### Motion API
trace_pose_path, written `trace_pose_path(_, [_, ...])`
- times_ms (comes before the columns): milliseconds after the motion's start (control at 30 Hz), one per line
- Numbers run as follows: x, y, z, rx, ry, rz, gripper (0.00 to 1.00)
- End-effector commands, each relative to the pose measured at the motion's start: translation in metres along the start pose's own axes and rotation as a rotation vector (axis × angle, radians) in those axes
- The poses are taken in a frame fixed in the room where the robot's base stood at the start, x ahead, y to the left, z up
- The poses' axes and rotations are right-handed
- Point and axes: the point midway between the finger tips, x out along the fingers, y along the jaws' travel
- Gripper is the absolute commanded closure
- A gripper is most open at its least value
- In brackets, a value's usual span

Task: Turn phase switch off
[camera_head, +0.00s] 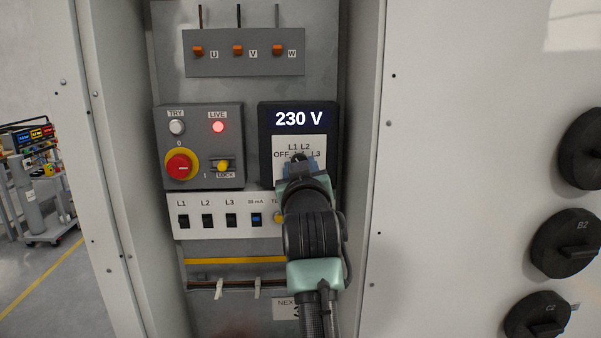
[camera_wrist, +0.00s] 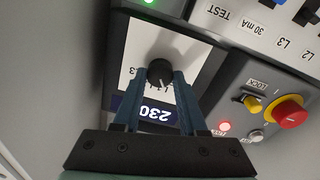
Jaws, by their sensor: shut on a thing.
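The phase switch is a small black round knob (camera_wrist: 160,72) on a white label plate (camera_head: 287,147) marked OFF, L1, L2 and L3, below a display (camera_head: 299,119) reading 230 V. In the head view my gripper (camera_head: 300,165) covers most of the knob. The wrist view shows the panel upside down, with the two blue fingers of my gripper (camera_wrist: 161,78) on either side of the knob, shut on it. The knob's pointer position is hard to tell.
Left of the meter, a grey box (camera_head: 204,146) carries a red rotary switch (camera_head: 180,166), a yellow lock and a lit red LIVE lamp (camera_head: 218,127). Breakers (camera_head: 207,220) sit below. Cabinet walls (camera_head: 361,150) flank the recess. Large black knobs (camera_head: 565,245) are at right.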

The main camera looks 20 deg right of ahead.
Motion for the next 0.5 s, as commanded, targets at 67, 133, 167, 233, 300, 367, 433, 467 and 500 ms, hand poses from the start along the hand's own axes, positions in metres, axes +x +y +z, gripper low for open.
trace_pose_path(67, [0.0001,0.0007,0.0021,-0.075,0.0,-0.001,1.0])
trace_pose_path(133, [0.0001,0.001,0.0023,-0.14,0.002,-0.003,1.0])
trace_pose_path(167, [0.0001,0.0009,0.0023,-0.168,0.003,-0.004,1.0])
trace_pose_path(233, [0.0001,0.0007,0.0023,-0.229,0.005,-0.006,1.0])
trace_pose_path(300, [0.0001,0.001,0.0023,-0.289,0.006,-0.007,1.0])
trace_pose_path(367, [0.0001,0.0008,0.0021,-0.335,0.008,-0.009,1.0])
trace_pose_path(433, [0.0001,0.0009,0.0019,-0.385,0.009,-0.01,1.0])
trace_pose_path(467, [0.0001,0.0012,0.0019,-0.405,0.01,-0.01,1.0])
trace_pose_path(500, [0.0001,0.0011,0.0018,-0.429,0.01,-0.011,1.0])
